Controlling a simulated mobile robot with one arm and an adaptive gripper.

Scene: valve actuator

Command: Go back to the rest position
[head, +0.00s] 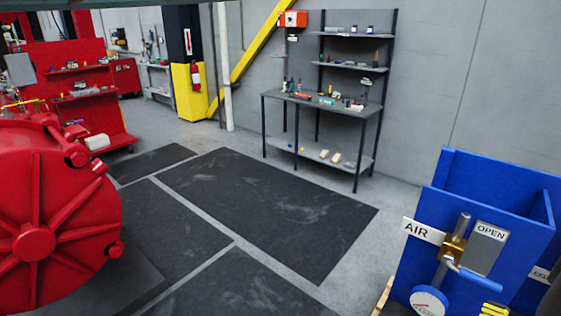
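My gripper does not show in the head view, the only view given. The blue valve box (500,175) stands at the lower right, with its top open. On its front are an AIR label (423,231), an OPEN plate (490,234), a brass valve (453,247) on a grey pipe and a round gauge (429,302).
A large red round machine (50,225) fills the left. Dark floor mats (270,205) cover the clear middle floor. A grey workbench with shelves (325,100) stands at the back wall. A yellow-based pillar (188,92) and red shelving (85,85) stand at the back left.

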